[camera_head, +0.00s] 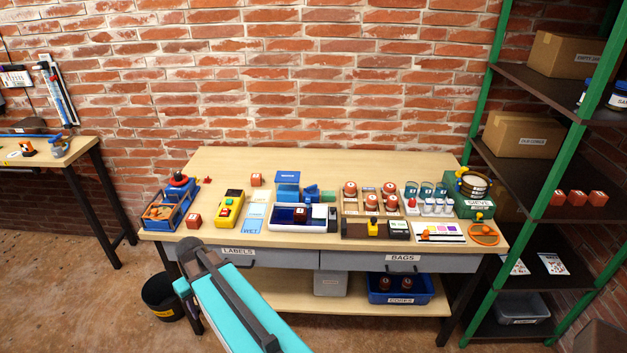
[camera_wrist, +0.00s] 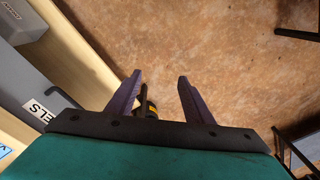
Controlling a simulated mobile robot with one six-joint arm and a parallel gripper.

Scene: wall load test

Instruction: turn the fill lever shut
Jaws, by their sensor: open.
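I cannot pick out the fill lever for certain. A blue tank unit (camera_head: 288,178) with a white label stands at the back middle of the workbench, with small blue and teal parts (camera_head: 311,191) on its right side. They are too small to tell which is a lever or how it is turned. My gripper (camera_wrist: 158,84) is open and empty in the wrist view, its two purple fingers apart over the floor in front of the bench. It is well away from the tank unit, which is not in the wrist view. My teal arm covers part of the bench front.
The workbench (camera_head: 225,160) holds a blue tray (camera_head: 305,222), several brown-red jars, a yellow control box (camera_head: 230,207) and a green sieve unit (camera_head: 474,207). A black bin (camera_head: 162,296) stands on the floor at left. A green-framed shelf (camera_head: 480,85) is at right.

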